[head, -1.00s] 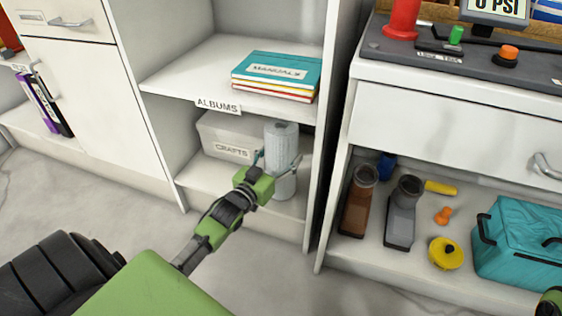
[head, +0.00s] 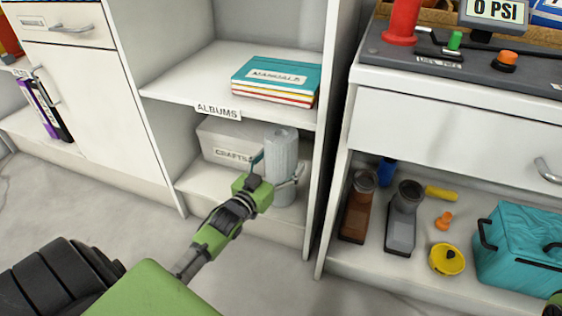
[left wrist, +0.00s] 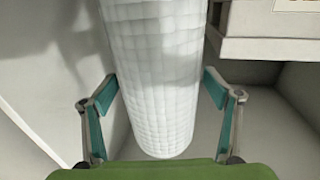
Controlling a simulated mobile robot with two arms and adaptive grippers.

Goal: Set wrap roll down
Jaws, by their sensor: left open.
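The wrap roll (head: 281,150) is a white, quilted-looking cylinder standing upright on the lower shelf under the ALBUMS label. It fills the middle of the left wrist view (left wrist: 160,60), its bottom end resting on the shelf floor. My left gripper (head: 277,168) is open, with one teal-padded finger on each side of the roll, low on it. In the left wrist view the fingers (left wrist: 160,88) flank the roll; a small gap shows on the left, and the right pad is very close to it. I cannot tell whether that pad touches. My right gripper's fingers are not visible.
A CRAFTS box (head: 228,140) stands left of the roll, close behind it. The shelf's right side panel (head: 318,150) is close on the roll's right. Bare shelf floor (head: 205,182) shows in front of the box.

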